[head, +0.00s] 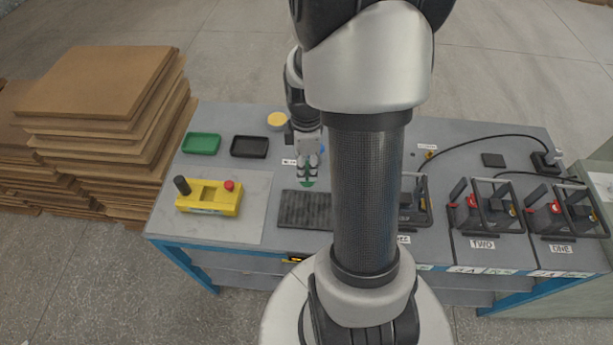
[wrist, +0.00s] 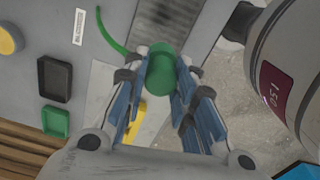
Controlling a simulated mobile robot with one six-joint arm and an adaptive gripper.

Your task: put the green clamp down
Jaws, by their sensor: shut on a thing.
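The green clamp (wrist: 160,75) is between the fingers of my gripper (wrist: 162,88) in the wrist view, and a green cable (wrist: 108,38) runs off near it. In the head view my gripper (head: 308,172) points down over the table, with a bit of the green clamp (head: 306,183) showing below the fingertips. It appears close to the far edge of a dark ribbed mat (head: 303,211). I cannot tell whether the clamp touches anything beneath. My arm hides part of the table to the right.
A green tray (head: 201,144) and a black tray (head: 249,147) lie to the left, near a round yellow item (head: 277,120). A yellow box with a red button (head: 210,197) sits on a grey sheet (head: 247,225). Batteries labelled TWO (head: 487,213) and ONE (head: 563,217) stand at right.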

